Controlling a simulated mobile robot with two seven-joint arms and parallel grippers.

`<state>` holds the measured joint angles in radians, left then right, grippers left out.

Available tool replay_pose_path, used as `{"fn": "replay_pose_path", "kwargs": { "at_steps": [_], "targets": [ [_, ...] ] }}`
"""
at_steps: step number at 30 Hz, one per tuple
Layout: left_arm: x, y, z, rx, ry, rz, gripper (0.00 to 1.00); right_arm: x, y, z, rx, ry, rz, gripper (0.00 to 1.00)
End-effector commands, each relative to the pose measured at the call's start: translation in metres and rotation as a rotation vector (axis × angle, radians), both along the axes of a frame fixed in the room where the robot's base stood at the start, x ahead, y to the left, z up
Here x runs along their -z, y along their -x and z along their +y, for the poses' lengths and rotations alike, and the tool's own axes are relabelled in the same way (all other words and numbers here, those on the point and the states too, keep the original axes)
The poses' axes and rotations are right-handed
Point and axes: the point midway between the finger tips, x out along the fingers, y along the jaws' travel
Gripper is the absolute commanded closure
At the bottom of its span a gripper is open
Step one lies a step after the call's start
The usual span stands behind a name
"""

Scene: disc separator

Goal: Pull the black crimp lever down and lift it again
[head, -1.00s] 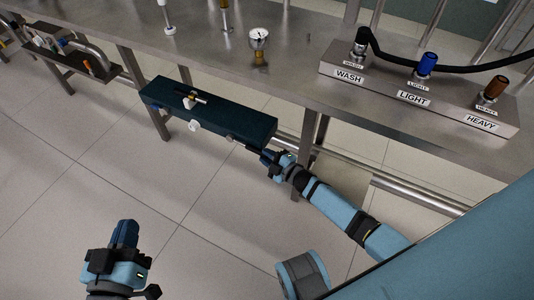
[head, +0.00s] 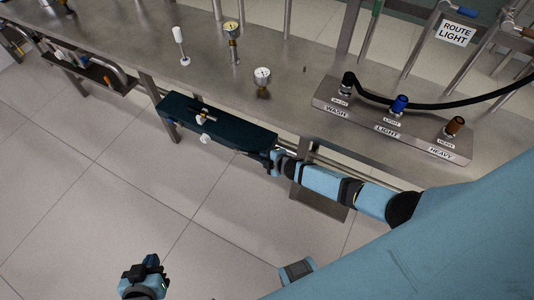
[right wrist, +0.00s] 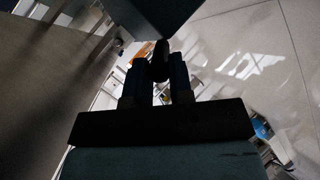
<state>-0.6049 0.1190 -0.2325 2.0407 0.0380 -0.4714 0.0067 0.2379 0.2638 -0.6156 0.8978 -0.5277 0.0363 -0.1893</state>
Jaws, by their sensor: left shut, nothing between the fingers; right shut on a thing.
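A dark teal box (head: 215,121) hangs at the front edge of the steel bench. My right gripper (head: 271,157) is at the box's lower right end. In the right wrist view its two blue fingers (right wrist: 158,80) are shut on the black crimp lever (right wrist: 161,58), just under the dark box. In the head view the lever is mostly hidden by the gripper and the box, so its exact angle cannot be told. My left gripper (head: 152,262) is shut and empty, low over the open floor, well away from the box.
The steel bench carries a sloped block (head: 370,125) with WASH, LIGHT and HEAVY connectors and a black hose (head: 435,104). A dial gauge (head: 262,77) stands behind the box. A metal rail runs below the bench. The floor in front is clear.

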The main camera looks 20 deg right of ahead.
Motion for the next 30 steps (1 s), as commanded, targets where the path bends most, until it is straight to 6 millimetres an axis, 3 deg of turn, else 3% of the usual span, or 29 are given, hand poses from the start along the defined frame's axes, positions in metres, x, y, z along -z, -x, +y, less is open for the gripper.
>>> {"fn": "replay_pose_path", "kwargs": {
  "at_steps": [6,20,21,23,30],
  "targets": [
    [-0.0130,0.0011,0.0019,0.008,-0.013,-0.015,1.00,-0.0073,-0.0030,0.0011,0.001,0.021,0.026,1.00],
    [-0.0090,0.0027,0.0023,0.012,-0.018,-0.012,1.00,-0.0059,-0.0032,0.0014,0.001,0.024,0.031,1.00],
    [-0.0091,0.0028,0.0022,0.012,-0.018,-0.012,1.00,-0.0060,-0.0032,0.0014,0.001,0.024,0.031,0.70],
    [-0.0092,0.0028,0.0022,0.011,-0.018,-0.012,1.00,-0.0059,-0.0032,0.0015,0.001,0.024,0.031,0.56],
    [-0.0109,0.0021,0.0017,0.011,-0.015,-0.015,1.00,-0.0055,-0.0027,0.0017,0.000,0.024,0.032,0.53]
  ]
}}
